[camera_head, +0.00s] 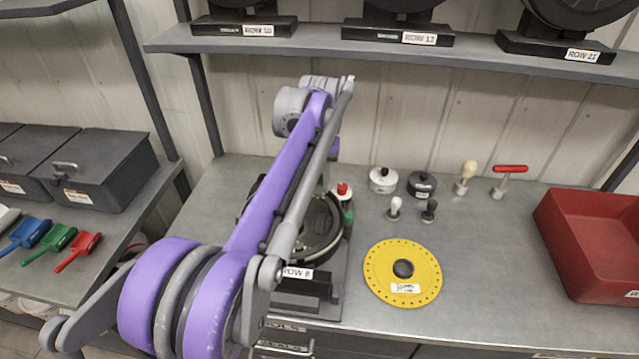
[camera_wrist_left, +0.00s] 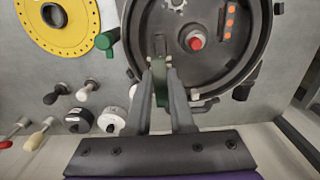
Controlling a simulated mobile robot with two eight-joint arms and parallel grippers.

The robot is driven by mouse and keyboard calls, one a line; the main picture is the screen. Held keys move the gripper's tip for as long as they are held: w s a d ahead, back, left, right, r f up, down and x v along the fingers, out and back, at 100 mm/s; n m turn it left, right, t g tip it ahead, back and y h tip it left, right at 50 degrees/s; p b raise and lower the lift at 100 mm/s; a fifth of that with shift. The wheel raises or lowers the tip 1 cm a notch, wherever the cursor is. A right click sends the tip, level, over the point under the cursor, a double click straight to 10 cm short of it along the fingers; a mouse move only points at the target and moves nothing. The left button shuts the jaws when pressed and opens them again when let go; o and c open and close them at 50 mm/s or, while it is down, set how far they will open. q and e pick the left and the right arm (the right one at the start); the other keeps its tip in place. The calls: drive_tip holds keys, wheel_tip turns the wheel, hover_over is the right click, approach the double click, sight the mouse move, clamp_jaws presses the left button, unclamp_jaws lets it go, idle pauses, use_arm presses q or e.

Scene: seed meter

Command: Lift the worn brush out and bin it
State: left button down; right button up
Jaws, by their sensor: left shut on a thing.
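The round black seed meter (camera_head: 328,232) sits open on the bench behind a "ROW 8" label, partly hidden by my left arm. The wrist view shows its bowl (camera_wrist_left: 262,48) with a red centre knob (camera_wrist_left: 196,43) and orange marks on the inner wall. My left gripper (camera_wrist_left: 160,66) is at the bowl's near rim, shut on a narrow dark green piece (camera_wrist_left: 160,88), which looks like the worn brush. I cannot tell whether the piece is clear of its seat. In the head view the arm hides these fingers. My right gripper is in neither view.
A red bin (camera_head: 590,262) stands at the bench's right end. A yellow seed disc (camera_head: 378,275) lies flat right of the meter. Behind it stand a white pot (camera_head: 383,180), a black pot (camera_head: 421,185) and several small handled pieces. A shelf (camera_head: 480,57) holding more meters overhangs the back.

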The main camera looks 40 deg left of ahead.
sight(319, 188)
use_arm(q)
drive_tip(key=shift+r+p, duration=1.1)
drive_tip(key=shift+r, duration=1.2)
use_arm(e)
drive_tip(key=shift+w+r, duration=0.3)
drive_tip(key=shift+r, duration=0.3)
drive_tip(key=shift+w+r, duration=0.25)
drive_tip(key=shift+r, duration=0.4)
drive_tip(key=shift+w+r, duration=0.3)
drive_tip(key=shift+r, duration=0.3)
use_arm(q)
drive_tip(key=shift+s+f, duration=0.1)
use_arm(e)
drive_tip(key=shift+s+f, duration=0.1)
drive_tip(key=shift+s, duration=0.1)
